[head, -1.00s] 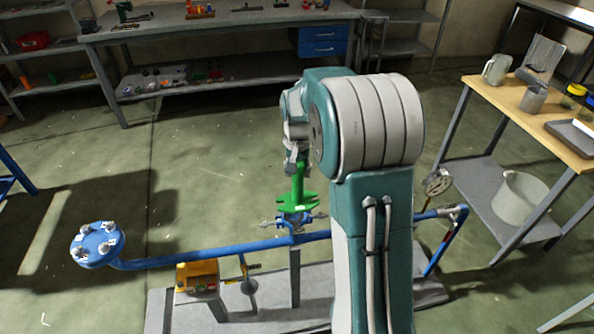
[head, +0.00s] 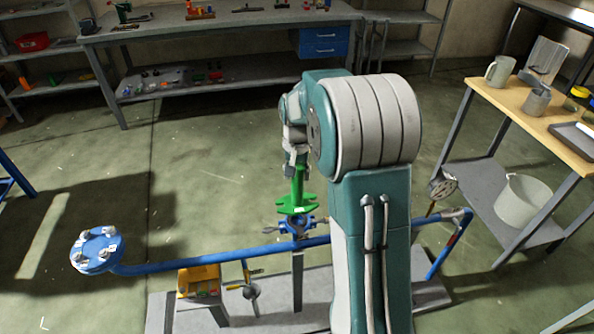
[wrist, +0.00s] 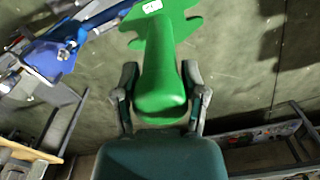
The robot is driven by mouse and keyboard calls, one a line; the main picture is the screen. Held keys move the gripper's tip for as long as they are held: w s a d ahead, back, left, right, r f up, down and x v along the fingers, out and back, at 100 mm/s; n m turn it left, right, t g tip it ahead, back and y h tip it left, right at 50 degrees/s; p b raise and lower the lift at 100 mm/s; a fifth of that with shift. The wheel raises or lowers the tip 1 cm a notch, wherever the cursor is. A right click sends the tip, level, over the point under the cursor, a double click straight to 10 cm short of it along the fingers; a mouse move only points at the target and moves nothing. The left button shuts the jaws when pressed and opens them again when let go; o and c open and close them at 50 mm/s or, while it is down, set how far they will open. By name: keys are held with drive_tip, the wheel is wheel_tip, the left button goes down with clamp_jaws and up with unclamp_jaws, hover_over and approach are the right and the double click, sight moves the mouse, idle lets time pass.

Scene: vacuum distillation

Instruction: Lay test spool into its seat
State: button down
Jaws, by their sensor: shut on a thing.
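The green test spool (head: 298,203) hangs upright from my gripper (head: 296,158), with its wide flanged end down. In the wrist view my gripper (wrist: 160,98) has one finger on each side of the spool's green stem (wrist: 160,75) and is shut on it. The blue seat (head: 297,227), a fitting with side handles on the blue pipe, is just below the spool in the head view. In the wrist view the blue fitting (wrist: 50,60) lies left of the spool. I cannot tell whether spool and seat touch; the spool appears slightly above it.
A blue pipe (head: 220,252) runs across a grey base, with a bolted blue flange (head: 96,250) at its left end. A yellow box (head: 199,281) stands in front of the pipe. A wooden table (head: 540,115) is at the right, with a white bucket (head: 523,202) below. The floor behind is open.

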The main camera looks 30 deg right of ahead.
sight(297, 165)
drive_tip(key=shift+f, duration=3.2)
drive_tip(key=shift+c, duration=0.6)
unclamp_jaws()
drive_tip(key=shift+o, duration=0.2)
drive_tip(key=shift+s+f, duration=0.1)
wheel_tip(297, 165, up, 12)
drive_tip(key=shift+r, duration=0.1)
